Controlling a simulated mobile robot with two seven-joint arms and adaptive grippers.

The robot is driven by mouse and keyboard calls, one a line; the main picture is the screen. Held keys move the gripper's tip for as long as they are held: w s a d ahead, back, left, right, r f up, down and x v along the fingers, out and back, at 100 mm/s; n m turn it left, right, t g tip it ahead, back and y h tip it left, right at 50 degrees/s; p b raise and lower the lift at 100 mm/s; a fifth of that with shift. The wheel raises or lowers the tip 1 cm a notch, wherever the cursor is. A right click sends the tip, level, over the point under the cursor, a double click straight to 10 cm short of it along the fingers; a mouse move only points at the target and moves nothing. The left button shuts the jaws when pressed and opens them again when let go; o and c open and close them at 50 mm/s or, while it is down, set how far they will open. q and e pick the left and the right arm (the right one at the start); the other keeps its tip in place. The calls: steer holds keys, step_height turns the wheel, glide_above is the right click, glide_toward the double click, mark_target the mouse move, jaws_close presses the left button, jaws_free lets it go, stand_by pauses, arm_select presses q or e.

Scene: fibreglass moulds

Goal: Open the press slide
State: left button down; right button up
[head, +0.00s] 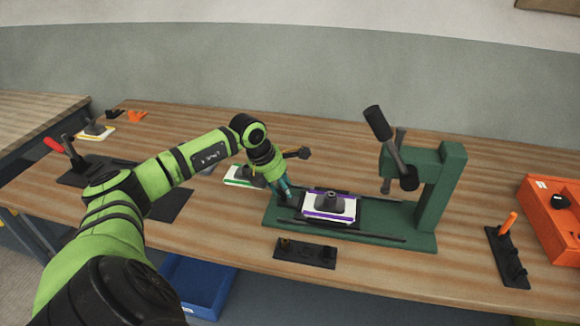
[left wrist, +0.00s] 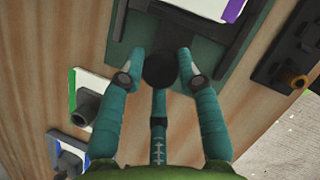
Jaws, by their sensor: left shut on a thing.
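The green press (head: 452,190) stands at the right of the table, with its black-gripped lever (head: 378,122) tilted up. The dark slide (head: 352,224) lies between black rails on the green base, left of the press column. A white mould plate with purple edges (head: 316,215) and a grey boss sits on it; its corner shows in the left wrist view (left wrist: 232,10). My left gripper (head: 286,194) is at the base's left end. In the left wrist view its teal fingers are shut around a round black knob (left wrist: 158,70) at the slide's end. My right gripper is out of view.
A black holder (head: 305,254) lies in front of the base. A black rack (head: 508,262) with an orange handle and an orange crate (head: 556,236) are at right. A green-edged mould (head: 236,177) lies behind my left wrist. A blue bin (head: 198,288) is below the table.

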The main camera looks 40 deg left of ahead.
arm_select(q)
steer(key=shift+w+a+r, duration=0.1)
steer(key=shift+r, duration=0.05)
steer(key=c, duration=0.9)
jaws_free()
steer(key=d+v, duration=0.1)
steer(key=v, duration=1.1)
steer(key=shift+a, duration=0.45)
